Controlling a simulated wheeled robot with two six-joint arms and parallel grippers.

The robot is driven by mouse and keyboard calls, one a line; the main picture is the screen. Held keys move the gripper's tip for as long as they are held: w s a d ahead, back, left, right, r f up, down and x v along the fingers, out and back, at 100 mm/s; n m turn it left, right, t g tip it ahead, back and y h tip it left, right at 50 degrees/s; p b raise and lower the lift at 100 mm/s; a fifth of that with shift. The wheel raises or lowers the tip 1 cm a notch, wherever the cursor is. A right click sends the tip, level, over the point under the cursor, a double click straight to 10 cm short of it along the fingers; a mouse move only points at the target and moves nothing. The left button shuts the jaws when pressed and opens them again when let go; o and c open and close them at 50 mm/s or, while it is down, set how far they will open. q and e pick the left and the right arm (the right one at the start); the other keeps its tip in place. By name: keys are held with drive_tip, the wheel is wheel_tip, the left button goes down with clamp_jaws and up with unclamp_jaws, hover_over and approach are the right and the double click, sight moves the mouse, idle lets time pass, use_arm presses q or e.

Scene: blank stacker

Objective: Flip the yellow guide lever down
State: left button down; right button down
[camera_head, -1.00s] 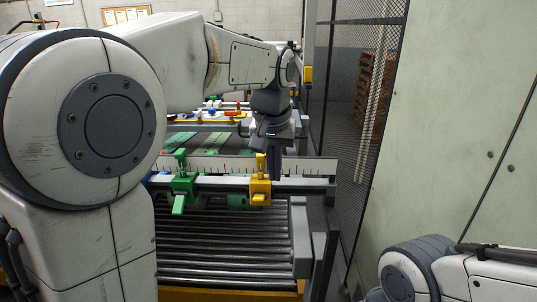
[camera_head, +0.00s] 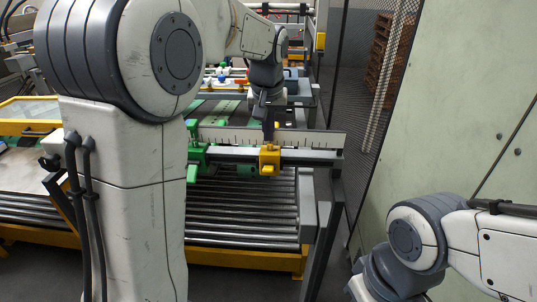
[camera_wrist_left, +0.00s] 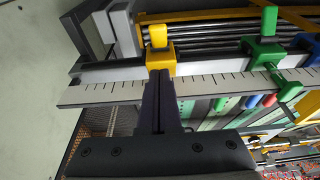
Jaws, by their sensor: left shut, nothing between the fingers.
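The yellow guide (camera_head: 270,159) is clamped on the grey rail at the front of the roller conveyor, right of the green guide (camera_head: 198,155). A yellow tip beside my finger in the head view appears to be its upright lever, mostly hidden. In the left wrist view, the yellow guide (camera_wrist_left: 160,58) has a yellow tab pointing up in the picture. My left gripper (camera_head: 268,140) is shut and empty, fingers down at the top of the yellow guide; contact is unclear. Its fingers (camera_wrist_left: 160,75) overlap the guide's near edge in the wrist view. My right gripper is out of view.
A white ruler strip (camera_head: 312,139) runs along the back of the rail. Rollers (camera_head: 245,215) lie in front and below. A mesh fence (camera_head: 385,110) and pale cabinet wall (camera_head: 465,110) stand on the right.

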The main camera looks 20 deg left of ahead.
sight(269, 167)
use_arm(q)
drive_tip(key=p+x, duration=0.1)
drive_tip(key=x, duration=0.2)
drive_tip(key=shift+w+f, duration=0.1)
drive_tip(key=shift+f, duration=0.25)
drive_tip(key=f, duration=0.1)
drive_tip(key=s+f+p, duration=0.1)
drive_tip(key=shift+s+d+f, duration=0.2)
drive_tip(key=shift+s+f, duration=0.1)
drive_tip(key=shift+f, duration=0.05)
drive_tip(key=shift+s+f, duration=0.1)
drive_tip(key=shift+f, duration=0.35)
